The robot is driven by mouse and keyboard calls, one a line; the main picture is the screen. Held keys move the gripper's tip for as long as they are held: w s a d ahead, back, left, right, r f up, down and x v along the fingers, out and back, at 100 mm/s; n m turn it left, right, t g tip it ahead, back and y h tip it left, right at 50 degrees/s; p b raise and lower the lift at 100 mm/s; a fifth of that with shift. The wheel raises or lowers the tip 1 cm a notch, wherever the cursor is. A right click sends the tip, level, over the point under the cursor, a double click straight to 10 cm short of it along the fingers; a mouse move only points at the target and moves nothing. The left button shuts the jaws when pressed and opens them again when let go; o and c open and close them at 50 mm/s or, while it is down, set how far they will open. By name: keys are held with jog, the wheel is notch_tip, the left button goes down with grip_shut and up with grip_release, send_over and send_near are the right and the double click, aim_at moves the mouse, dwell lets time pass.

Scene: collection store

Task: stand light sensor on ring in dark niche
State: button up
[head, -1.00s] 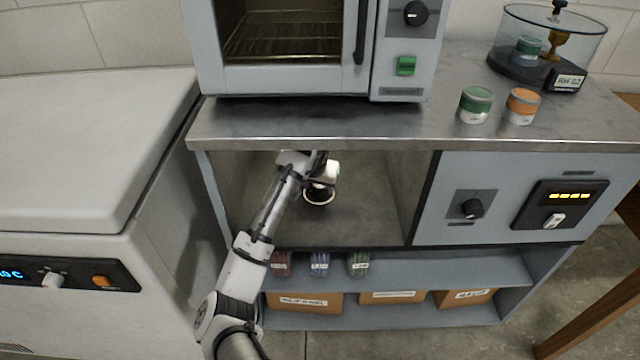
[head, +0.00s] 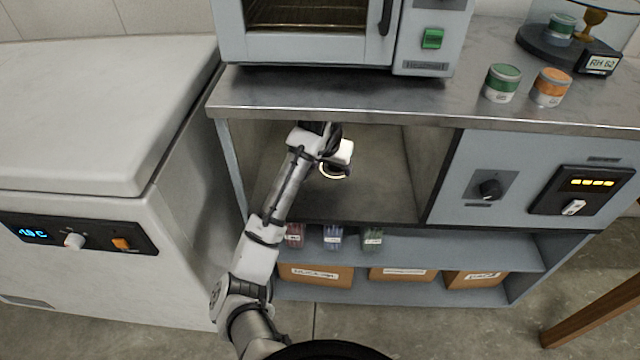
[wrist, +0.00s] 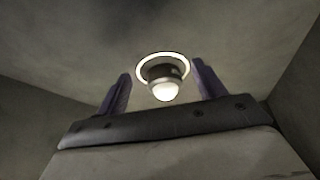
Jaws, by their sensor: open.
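The light sensor (wrist: 163,78) has a dark round body and a bright white dome. In the wrist view it stands within the outline of a glowing ring (wrist: 140,66) on the niche floor. My gripper (head: 336,156) is inside the niche (head: 385,190), close over the ring. In the wrist view the purple fingers of my gripper (wrist: 160,76) are open, one on each side of the sensor, with a gap showing. In the head view the gripper hides most of the sensor, and the ring's lit edge (head: 328,176) shows below it.
The niche has side walls and a metal counter (head: 420,108) above. An oven (head: 310,30), a green jar (head: 502,84) and an orange jar (head: 550,87) stand on top. A shelf with vials (head: 333,237) and boxes (head: 315,275) lies below. A white chest (head: 100,110) stands left.

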jog(key=s, duration=0.2)
jog(key=s+a, duration=0.1)
jog(key=s, duration=0.2)
jog(key=s+a, duration=0.1)
jog(key=s, duration=0.1)
jog(key=shift+s+a, duration=0.25)
jog(key=shift+s, duration=0.1)
jog(key=shift+s+a, duration=0.15)
jog(key=shift+s, duration=0.25)
